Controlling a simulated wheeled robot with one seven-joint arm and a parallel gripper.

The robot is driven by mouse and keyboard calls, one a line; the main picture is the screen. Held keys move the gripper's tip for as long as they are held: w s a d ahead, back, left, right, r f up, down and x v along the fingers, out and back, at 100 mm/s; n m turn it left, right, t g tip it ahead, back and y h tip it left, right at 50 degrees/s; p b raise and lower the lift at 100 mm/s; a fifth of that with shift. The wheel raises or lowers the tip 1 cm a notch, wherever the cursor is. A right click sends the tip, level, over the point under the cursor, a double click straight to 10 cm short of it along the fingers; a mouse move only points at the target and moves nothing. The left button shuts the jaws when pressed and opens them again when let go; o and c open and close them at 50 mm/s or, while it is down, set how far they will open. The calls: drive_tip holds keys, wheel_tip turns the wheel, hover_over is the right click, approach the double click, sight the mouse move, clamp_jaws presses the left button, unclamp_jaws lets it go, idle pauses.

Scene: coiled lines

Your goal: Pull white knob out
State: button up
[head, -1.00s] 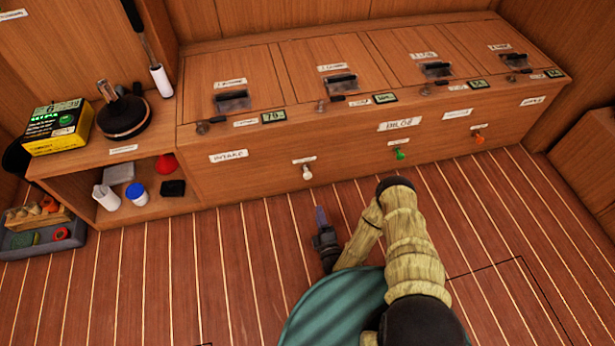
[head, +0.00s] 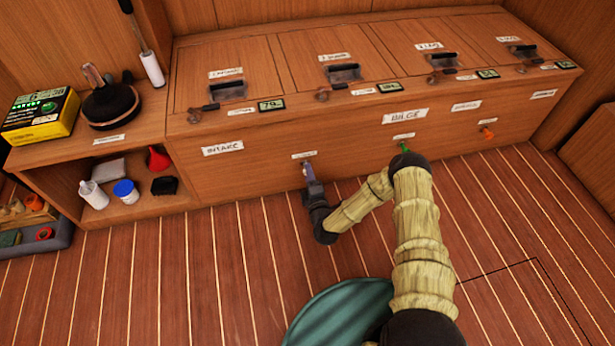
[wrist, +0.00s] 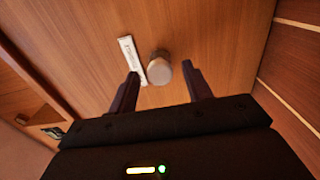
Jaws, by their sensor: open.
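The white knob (wrist: 159,69) sticks out of the wooden front panel in the wrist view, beside a small white label (wrist: 132,60). My gripper (wrist: 160,88) is open, with one dark finger on each side of the knob's near end. I cannot tell whether either finger touches it. In the head view my gripper (head: 307,172) is at the panel front below a small label (head: 305,155), and it mostly hides the knob.
A green knob (head: 404,147) and an orange knob (head: 487,133) sit farther right on the same panel. My arm passes close to the green knob in the picture. An open shelf (head: 52,178) with small items stands at the left.

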drive_tip(key=shift+b+x, duration=0.4)
drive_tip(key=shift+x, duration=0.75)
clamp_jaws()
drive_tip(key=shift+a, duration=0.1)
